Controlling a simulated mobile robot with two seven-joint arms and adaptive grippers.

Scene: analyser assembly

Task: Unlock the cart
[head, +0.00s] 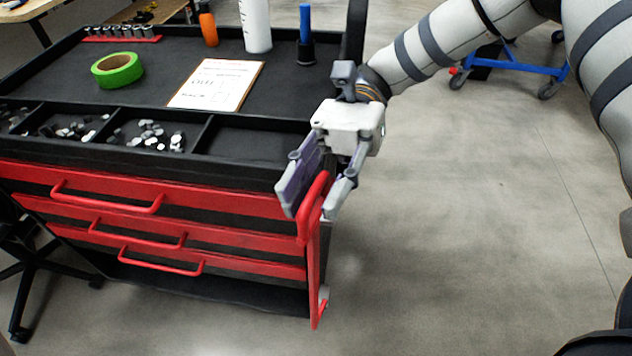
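The cart (240,162) is black with red drawer fronts and stands at the left of the head view. A red upright locking bar (312,262) runs down its front right corner, with a thicker, curved top part (313,205). My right gripper (314,204) reaches down over that corner. Its fingers are apart, one on each side of the bar's top part. I see a gap beside the bar and cannot make out a firm grip. The gripper hides part of the cart's corner. My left gripper is not in view.
On the cart top are green tape (117,70), a clipboard (217,84), an orange bottle (208,25), a white bottle (256,25) and a blue-handled tool (305,35). Small parts (150,135) fill front compartments. The floor (470,220) to the right is clear. A blue wheeled frame (520,62) stands behind.

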